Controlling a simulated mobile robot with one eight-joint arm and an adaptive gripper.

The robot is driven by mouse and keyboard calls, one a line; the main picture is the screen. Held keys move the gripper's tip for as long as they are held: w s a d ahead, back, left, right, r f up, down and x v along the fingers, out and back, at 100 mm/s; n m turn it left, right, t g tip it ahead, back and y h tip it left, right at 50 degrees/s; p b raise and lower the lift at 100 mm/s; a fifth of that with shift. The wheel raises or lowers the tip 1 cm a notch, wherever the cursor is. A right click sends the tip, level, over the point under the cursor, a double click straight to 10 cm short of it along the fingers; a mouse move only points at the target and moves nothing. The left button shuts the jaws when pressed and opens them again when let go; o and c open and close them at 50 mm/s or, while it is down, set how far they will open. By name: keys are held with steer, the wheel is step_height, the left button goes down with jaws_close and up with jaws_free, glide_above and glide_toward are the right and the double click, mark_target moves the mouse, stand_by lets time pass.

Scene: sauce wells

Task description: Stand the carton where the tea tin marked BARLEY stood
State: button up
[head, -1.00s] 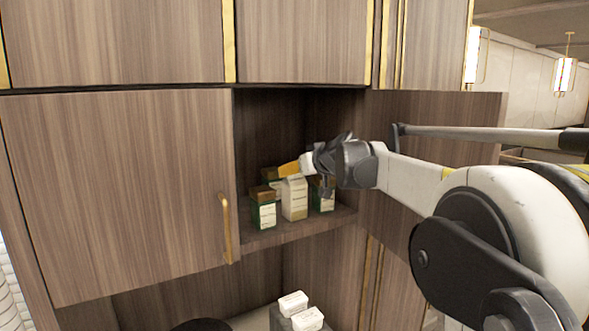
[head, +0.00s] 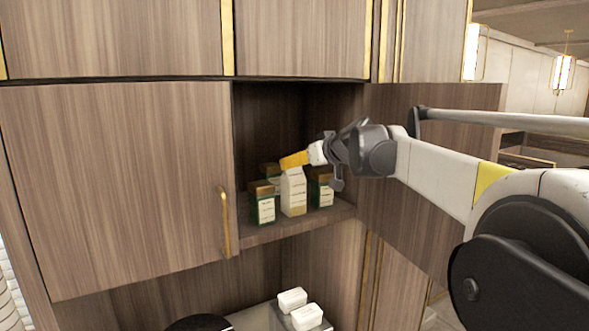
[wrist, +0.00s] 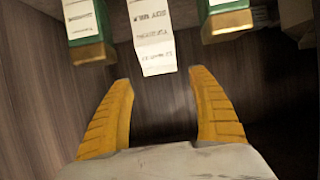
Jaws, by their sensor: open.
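The carton (head: 293,194) is pale with a gabled top and stands upright on the open cupboard shelf. Green tea tins with brown lids stand around it: one to its left (head: 263,206), one to its right (head: 322,191), one behind left (head: 270,176). Their label text is too small to read. My gripper (head: 293,160) is at the carton's top, its yellow fingers spread and empty. In the wrist view, my gripper (wrist: 164,100) is open, with the carton (wrist: 153,40) beyond the gap between the fingertips and a tin on either side.
The cupboard shelf (head: 285,232) is narrow, with a closed door (head: 120,190) at left and an open door or side panel (head: 425,170) at right. The cupboard space above the tins is free.

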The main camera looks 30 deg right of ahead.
steer(key=b+v, duration=0.1)
steer(key=v, duration=0.6)
steer(key=s+a+f+g+y, duration=0.1)
steer(key=s+a+f+g, duration=0.3)
steer(key=s+a+f, duration=1.25)
steer(key=s+a+f+g+h, duration=0.1)
steer(key=s+a+f, duration=0.4)
steer(key=s+f, duration=0.6)
step_height(320, 180, down, 4)
steer(key=shift+s+a+f+g, duration=0.1)
steer(key=shift+s+a+g, duration=0.25)
steer(key=shift+g, duration=0.45)
steer(key=shift+d, duration=0.15)
